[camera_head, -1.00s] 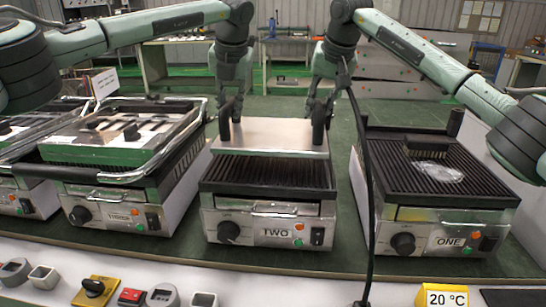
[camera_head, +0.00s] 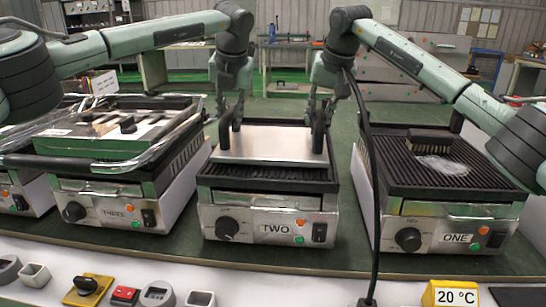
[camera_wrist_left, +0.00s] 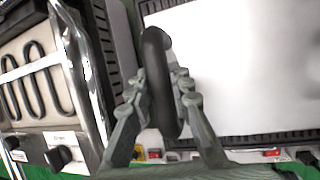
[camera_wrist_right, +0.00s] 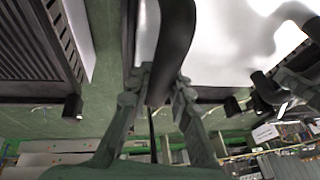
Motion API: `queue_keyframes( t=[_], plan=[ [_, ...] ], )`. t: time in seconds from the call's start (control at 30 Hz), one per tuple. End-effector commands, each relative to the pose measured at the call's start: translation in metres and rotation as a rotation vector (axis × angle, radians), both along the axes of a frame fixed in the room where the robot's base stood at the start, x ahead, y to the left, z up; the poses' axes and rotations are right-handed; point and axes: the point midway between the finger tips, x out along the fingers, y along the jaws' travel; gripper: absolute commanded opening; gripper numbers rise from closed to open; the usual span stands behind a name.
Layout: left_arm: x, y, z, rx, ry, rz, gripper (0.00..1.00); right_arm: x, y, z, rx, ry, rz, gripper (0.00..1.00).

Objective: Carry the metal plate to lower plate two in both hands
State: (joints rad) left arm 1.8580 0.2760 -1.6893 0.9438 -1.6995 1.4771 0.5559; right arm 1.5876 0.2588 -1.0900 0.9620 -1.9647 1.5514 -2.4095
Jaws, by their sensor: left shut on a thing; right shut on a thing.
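The metal plate (camera_head: 270,144) is a flat silver sheet with a black upright handle at each end. It lies level over the ribbed lower plate two (camera_head: 268,182) of the grill marked TWO; whether it touches the ribs I cannot tell. My left gripper (camera_head: 230,122) is shut on the left handle, which shows black between its fingers in the left wrist view (camera_wrist_left: 158,85). My right gripper (camera_head: 318,122) is shut on the right handle, seen in the right wrist view (camera_wrist_right: 168,50). Ribs show in front of the plate; those beneath it are hidden.
Grill ONE (camera_head: 440,205) stands at right with a brush (camera_head: 428,143) and a clear crumpled item (camera_head: 441,165) on its ribs. Grill THREE (camera_head: 110,190) stands close at left. A black cable hangs in front, between grills TWO and ONE. A yellow 20 °C sign (camera_head: 455,295) is at the front.

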Motion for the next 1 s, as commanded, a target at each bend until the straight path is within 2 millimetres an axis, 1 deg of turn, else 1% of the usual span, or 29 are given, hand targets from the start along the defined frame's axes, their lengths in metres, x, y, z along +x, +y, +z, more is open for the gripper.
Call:
queue_keyframes(
  t=[0.13,0.17,0.3,0.33,0.57,0.67,0.77,0.87,1.0],
  plan=[
    [0.001,0.000,-0.008,-0.001,-0.006,0.001,0.00,0.001,0.000,-0.007,0.003,-0.007,0.000,0.00],
    [0.000,0.001,-0.011,0.001,0.000,0.001,0.21,0.000,0.000,-0.011,-0.001,-0.001,-0.001,0.21],
    [0.000,0.000,-0.009,0.001,0.000,0.000,0.39,0.000,0.000,-0.009,-0.001,0.000,-0.001,0.38],
    [0.000,0.000,-0.009,0.000,0.000,0.000,0.41,0.000,0.000,-0.009,-0.001,0.000,-0.001,0.41],
    [0.000,0.000,-0.009,0.000,0.000,0.000,0.41,0.000,0.000,-0.009,0.000,0.000,0.000,0.41],
    [-0.001,0.000,-0.006,0.000,-0.001,0.000,0.41,0.000,0.000,-0.009,0.000,0.000,0.000,0.41],
    [-0.005,-0.002,0.004,0.000,-0.001,0.000,0.41,0.000,0.000,-0.009,0.000,0.000,0.000,0.41],
    [-0.012,-0.005,0.021,0.000,-0.003,-0.001,0.41,0.000,0.000,-0.009,0.000,0.000,0.000,0.41],
    [-0.024,-0.010,0.049,-0.002,-0.003,0.000,0.41,0.000,0.000,-0.009,0.000,0.000,0.000,0.41]
  ],
)
